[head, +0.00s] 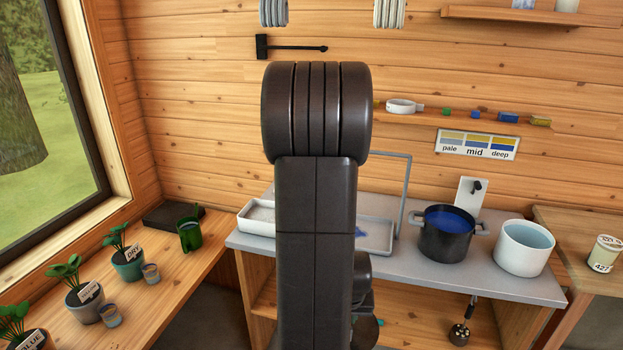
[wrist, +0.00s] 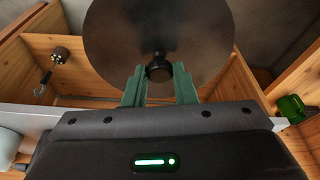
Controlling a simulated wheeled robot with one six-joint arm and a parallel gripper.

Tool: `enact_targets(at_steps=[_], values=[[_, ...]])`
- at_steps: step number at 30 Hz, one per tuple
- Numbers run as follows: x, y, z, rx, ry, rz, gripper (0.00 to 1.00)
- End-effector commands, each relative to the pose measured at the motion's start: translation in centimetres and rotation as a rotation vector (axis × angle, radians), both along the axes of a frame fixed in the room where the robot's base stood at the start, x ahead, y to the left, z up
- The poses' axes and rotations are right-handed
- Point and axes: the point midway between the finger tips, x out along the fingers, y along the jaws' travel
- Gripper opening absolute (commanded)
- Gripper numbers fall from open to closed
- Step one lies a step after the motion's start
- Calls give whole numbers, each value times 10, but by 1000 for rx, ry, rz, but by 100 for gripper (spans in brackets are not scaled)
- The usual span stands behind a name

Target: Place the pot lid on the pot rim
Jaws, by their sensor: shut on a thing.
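The pot lid (wrist: 160,35) is a dark round disc with a black knob (wrist: 159,70). My gripper (wrist: 160,82) has green fingers shut on that knob, with the disc beyond the fingertips. In the head view only a dark sliver of the lid (head: 366,333) shows low beside my arm, in front of the counter; my arm hides the rest. The dark pot (head: 446,241) stands upright on the grey counter to the right of my arm. It has two side handles, an open rim and blue contents. The lid is apart from the pot, lower and to its left.
A white pot (head: 523,256) stands close right of the dark pot. A tray-like sink (head: 374,250) and a tall grey frame (head: 407,180) are left of it. Potted plants (head: 128,264) and a green cup (head: 190,236) line the window bench. A ladle (head: 461,332) hangs below the counter.

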Motion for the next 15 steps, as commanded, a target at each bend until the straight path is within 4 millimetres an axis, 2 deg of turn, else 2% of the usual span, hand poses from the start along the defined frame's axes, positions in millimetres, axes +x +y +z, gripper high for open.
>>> enact_targets(at_steps=[9,15], values=[[81,39,-40,0,2,38,0],[118,66,-66,2,0,54,0]])
